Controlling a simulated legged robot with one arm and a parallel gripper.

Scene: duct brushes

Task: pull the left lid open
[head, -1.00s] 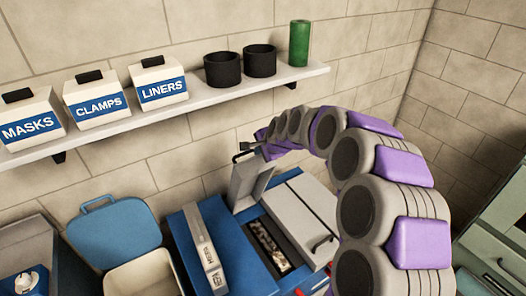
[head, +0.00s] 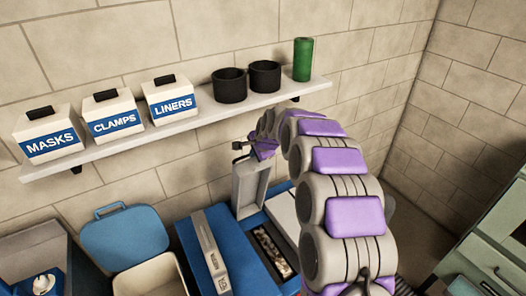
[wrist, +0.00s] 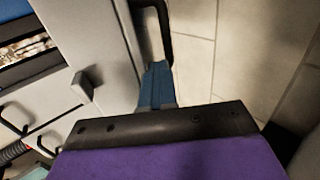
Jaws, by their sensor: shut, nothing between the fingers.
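The left lid (head: 249,187) is a light grey panel standing raised above the blue box, with the compartment below it (head: 272,252) uncovered. It fills the upper left of the wrist view (wrist: 98,40), with a black handle (wrist: 160,30) near its edge. My gripper (head: 240,148) is at the lid's top edge, small and partly hidden by my purple arm. In the wrist view its blue fingers (wrist: 157,85) are shut and empty, beside the lid and just below the handle. Whether they touch the lid is unclear. The right lid (head: 284,212) lies flat, partly behind my arm.
A wall shelf (head: 190,122) above holds labelled boxes (head: 112,117), two black cups (head: 264,76) and a green cylinder (head: 303,60). A blue-lidded bin (head: 125,238) stands further left, and green drawers (head: 490,255) stand at right.

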